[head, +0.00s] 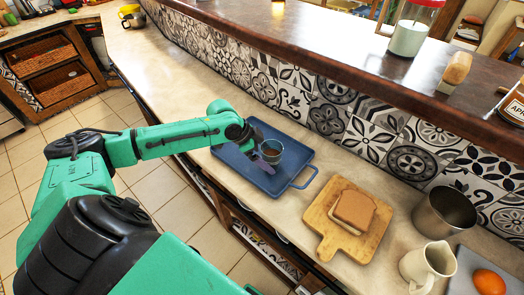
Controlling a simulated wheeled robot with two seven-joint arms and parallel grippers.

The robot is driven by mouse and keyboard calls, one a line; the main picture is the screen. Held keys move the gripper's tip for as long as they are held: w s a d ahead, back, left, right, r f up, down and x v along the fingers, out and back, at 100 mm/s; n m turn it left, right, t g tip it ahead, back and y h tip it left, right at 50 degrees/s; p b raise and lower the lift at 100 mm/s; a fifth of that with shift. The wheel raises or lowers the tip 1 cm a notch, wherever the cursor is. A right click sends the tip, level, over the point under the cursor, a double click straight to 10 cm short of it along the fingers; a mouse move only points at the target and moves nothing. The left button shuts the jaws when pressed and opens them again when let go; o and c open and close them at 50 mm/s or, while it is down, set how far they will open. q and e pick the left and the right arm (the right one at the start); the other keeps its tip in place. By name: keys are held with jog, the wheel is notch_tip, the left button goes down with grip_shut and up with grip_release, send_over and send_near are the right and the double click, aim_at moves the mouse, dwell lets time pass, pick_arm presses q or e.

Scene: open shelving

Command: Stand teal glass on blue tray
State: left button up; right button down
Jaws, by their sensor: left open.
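The blue tray (293,161) lies on the counter, its handle at the right end. A small teal-grey glass (271,152) stands upright on the tray, inside its rim. My left gripper (256,157) is open at the glass's left side, low over the tray. One finger reaches in front of the glass; I cannot tell whether it touches. My right gripper is not in view.
A wooden board (325,222) with bread (355,209) lies right of the tray. Beyond it stand a metal pot (444,214), a cream jug (427,266) and a grey board with an orange-red item (488,281). A tiled wall (330,107) rises behind.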

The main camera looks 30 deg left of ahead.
pick_arm(q)
jog(key=v, duration=1.1)
jog(key=shift+s+r+b, duration=0.2)
jog(key=shift+r+b, duration=0.15)
jog(key=shift+b, duration=0.1)
jog(key=shift+a, duration=0.1)
